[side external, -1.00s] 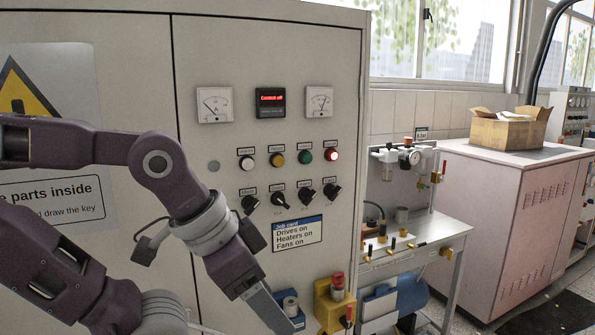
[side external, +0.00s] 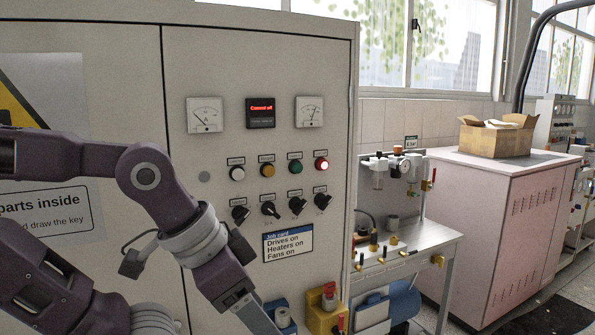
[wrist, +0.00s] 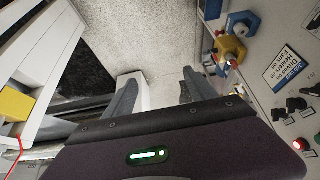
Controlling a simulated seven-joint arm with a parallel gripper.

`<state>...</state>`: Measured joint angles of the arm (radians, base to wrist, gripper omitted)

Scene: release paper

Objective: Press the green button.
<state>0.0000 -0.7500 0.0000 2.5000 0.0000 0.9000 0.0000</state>
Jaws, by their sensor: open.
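The green button (side external: 295,167) sits on the grey control cabinet (side external: 335,70), in a row between the yellow button (side external: 267,170) and the lit red button (side external: 321,164). A white button (side external: 237,173) is at the row's left end. My gripper (wrist: 155,95) is open and empty in the wrist view, its two fingers apart above the floor. In the side external view my gripper hangs low in front of the cabinet, below and left of the button row, well apart from the green button. Its fingertips are cut off by the lower edge there.
Several black knobs (side external: 297,205) sit below the buttons, above a job card (side external: 288,243). Gauges and a small red-lettered display (side external: 260,112) are above. A yellow fixture with a red knob (side external: 326,309) juts out low. A metal bench (side external: 425,240) stands to the right.

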